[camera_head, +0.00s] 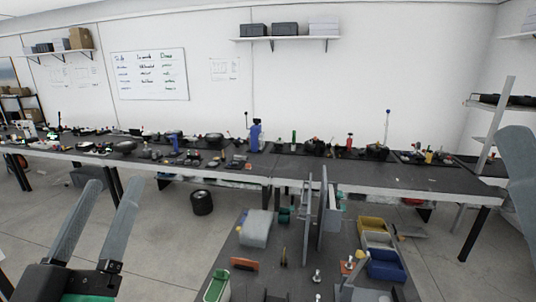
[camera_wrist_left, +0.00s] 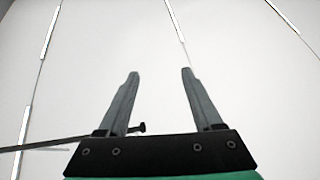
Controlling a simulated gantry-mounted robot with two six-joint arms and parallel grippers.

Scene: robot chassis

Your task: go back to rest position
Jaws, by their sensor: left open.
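My left gripper (camera_head: 115,183) is raised at the lower left of the head view. Its two grey fingers stand apart with nothing between them. In the left wrist view the same gripper (camera_wrist_left: 160,73) is open and empty against a plain pale surface with bright light strips. I do not make out my right gripper in the head view. A grey-blue rounded part at the right edge is cut off by the frame.
A small dark table (camera_head: 232,240) in front holds a grey box (camera_head: 256,228), upright grey plates (camera_head: 323,215), and yellow (camera_head: 371,224) and blue bins (camera_head: 386,265). A long cluttered workbench (camera_head: 345,173) runs along the wall. A black round object (camera_head: 202,203) stands on the open floor.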

